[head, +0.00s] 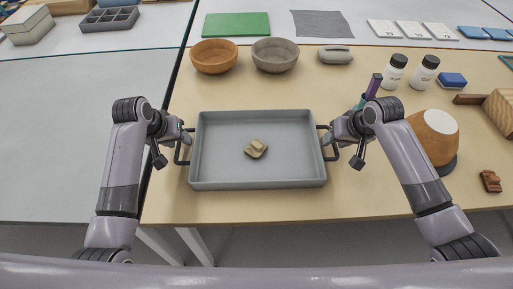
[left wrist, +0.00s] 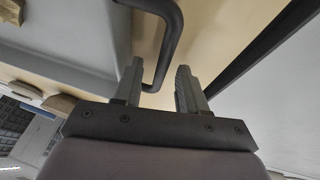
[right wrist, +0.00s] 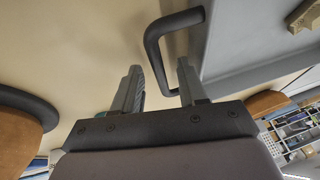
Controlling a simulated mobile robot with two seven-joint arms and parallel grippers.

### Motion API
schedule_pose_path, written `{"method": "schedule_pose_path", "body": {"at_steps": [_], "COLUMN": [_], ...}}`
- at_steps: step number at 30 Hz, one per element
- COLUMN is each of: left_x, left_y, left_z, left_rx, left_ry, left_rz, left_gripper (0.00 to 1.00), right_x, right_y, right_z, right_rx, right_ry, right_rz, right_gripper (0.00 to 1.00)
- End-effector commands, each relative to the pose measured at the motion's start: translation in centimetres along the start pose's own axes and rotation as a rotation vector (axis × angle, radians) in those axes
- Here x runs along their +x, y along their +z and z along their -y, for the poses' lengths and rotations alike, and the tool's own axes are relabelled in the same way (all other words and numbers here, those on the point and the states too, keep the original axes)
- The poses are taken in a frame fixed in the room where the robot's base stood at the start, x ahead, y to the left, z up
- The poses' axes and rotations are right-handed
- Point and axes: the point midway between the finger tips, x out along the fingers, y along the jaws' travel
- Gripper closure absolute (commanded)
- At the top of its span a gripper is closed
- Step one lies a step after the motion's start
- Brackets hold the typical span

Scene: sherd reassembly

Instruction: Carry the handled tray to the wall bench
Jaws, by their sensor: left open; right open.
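The grey handled tray (head: 222,177) rests on the beige table, with a dark handle at each short side. A small beige sherd (head: 256,149) lies inside it near the middle. My left gripper (head: 187,131) is open at the tray's left handle. In the left wrist view, part of that handle (left wrist: 172,40) shows between the open fingertips (left wrist: 158,75). My right gripper (head: 328,129) is open at the right handle. In the right wrist view, that handle (right wrist: 155,50) also shows between the open fingertips (right wrist: 160,75). I cannot tell whether the fingers touch the handles. I cannot identify the wall bench.
Behind the tray stand a terracotta bowl (head: 214,57), a grey bowl (head: 275,56) and a grey lump (head: 335,54). An orange-and-white pot (head: 434,135), white bottles (head: 393,72) and a brown sherd (head: 490,181) are at the right.

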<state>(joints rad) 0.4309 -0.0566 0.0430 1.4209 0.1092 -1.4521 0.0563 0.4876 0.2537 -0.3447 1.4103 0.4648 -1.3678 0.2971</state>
Motion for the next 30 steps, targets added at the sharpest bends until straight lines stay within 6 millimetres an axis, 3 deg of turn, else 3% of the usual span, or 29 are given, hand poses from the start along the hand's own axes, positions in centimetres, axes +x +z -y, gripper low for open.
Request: {"method": "schedule_pose_path", "body": {"at_steps": [5, 9, 22, 30], "left_x": [0.0, 0.0, -0.3, -1.6], "left_y": [0.0, 0.0, -0.2, -0.7], "left_z": [0.0, 0.0, -0.1, -0.4], "left_rx": [0.000, 0.000, 0.000, 0.000], "left_ry": [0.000, 0.000, 0.001, 0.001], "left_rz": [-0.001, -0.001, -0.003, -0.003], "left_gripper": [0.58, 1.00, 1.00, 1.00], "right_x": [0.0, 0.0, -0.2, -1.6], "right_y": [0.0, 0.0, -0.2, -0.7], "right_z": [0.0, 0.0, 0.1, 0.3], "right_rx": [0.000, 0.000, 0.000, 0.000], "right_ry": [0.000, 0.000, -0.001, -0.001], "right_rz": [0.000, 0.000, -0.002, -0.002], "right_gripper": [0.58, 1.00, 1.00, 1.00]}}
